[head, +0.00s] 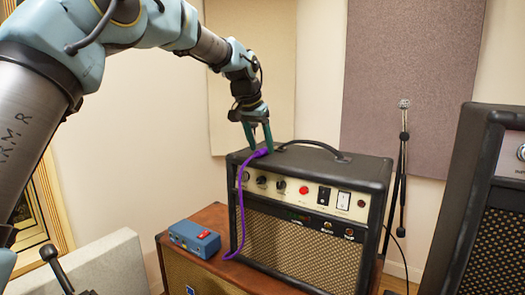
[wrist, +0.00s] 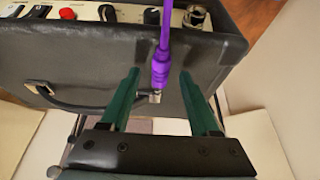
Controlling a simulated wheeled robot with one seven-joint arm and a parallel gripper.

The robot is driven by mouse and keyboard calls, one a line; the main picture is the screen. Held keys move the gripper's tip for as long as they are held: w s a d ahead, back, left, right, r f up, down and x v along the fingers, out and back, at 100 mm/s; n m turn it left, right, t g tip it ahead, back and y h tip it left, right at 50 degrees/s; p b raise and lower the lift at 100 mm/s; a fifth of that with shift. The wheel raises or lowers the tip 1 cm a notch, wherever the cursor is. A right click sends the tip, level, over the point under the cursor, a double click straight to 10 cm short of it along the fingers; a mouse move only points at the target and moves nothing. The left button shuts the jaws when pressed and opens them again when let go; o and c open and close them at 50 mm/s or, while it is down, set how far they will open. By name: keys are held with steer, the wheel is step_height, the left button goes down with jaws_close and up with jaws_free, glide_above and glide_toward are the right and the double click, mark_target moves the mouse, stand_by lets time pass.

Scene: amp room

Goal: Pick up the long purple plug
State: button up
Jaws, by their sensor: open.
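The long purple plug (head: 261,152) is at the top left edge of the black amplifier (head: 312,165), with its purple cable (head: 240,205) hanging down the amplifier's front. In the wrist view the plug (wrist: 161,68) has a ribbed purple body and a metal tip pointing toward my gripper's base. My gripper (head: 261,151) points down over the amplifier top at the plug. In the wrist view its two green fingers (wrist: 159,75) are open, one on each side of the plug, with gaps between. I cannot tell whether the plug touches the amplifier top.
The amplifier has a carry handle (head: 313,148) on top, right of my gripper, and a control panel in front. It stands on a brown cabinet (head: 205,221) with a blue pedal box (head: 194,237). A microphone stand (head: 402,160) and a large black speaker (head: 480,205) are at right.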

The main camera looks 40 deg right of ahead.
steer(key=shift+d+f, duration=0.15)
steer(key=shift+f, duration=0.2)
steer(key=shift+c, duration=0.2)
jaws_close()
